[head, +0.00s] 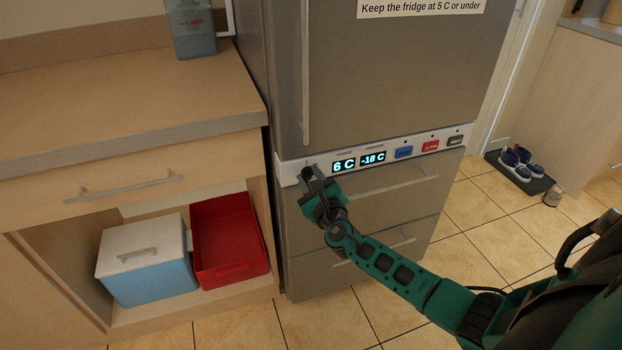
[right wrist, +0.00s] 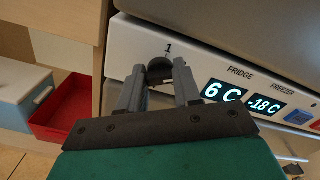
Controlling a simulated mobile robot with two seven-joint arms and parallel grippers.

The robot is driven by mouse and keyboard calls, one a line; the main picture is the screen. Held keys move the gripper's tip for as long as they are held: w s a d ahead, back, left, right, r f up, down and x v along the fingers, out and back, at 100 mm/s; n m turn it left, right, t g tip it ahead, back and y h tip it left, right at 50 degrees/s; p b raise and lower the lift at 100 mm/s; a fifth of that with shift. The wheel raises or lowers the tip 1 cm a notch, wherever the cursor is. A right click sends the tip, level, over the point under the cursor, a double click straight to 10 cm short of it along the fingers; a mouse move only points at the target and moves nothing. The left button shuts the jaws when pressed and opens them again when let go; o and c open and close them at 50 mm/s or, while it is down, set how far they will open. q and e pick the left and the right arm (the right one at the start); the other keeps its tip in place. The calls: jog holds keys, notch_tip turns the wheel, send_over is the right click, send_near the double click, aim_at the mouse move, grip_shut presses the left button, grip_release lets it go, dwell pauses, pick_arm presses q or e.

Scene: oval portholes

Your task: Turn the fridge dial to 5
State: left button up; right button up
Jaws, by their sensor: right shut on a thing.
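The fridge (head: 370,80) is grey, with a white control strip across its front. The dial (right wrist: 159,66) is a small dark knob at the strip's left end, with a "1" printed above it. My right gripper (right wrist: 160,78) is shut on the dial, its two fingers on either side of it. In the head view the right gripper (head: 309,176) partly hides the dial. The fridge display (head: 344,166) reads 6 C and the freezer display (head: 373,158) reads -18 C. The left gripper is not in view.
A sign (head: 420,7) on the fridge says to keep it at 5 C or under. Blue (head: 404,152), red (head: 430,146) and dark (head: 455,141) buttons sit right of the displays. A cabinet with a red bin (head: 228,275) and a cooler box (head: 148,285) stands left. Shoes (head: 522,160) lie right.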

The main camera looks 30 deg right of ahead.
jog(key=shift+c, duration=1.1)
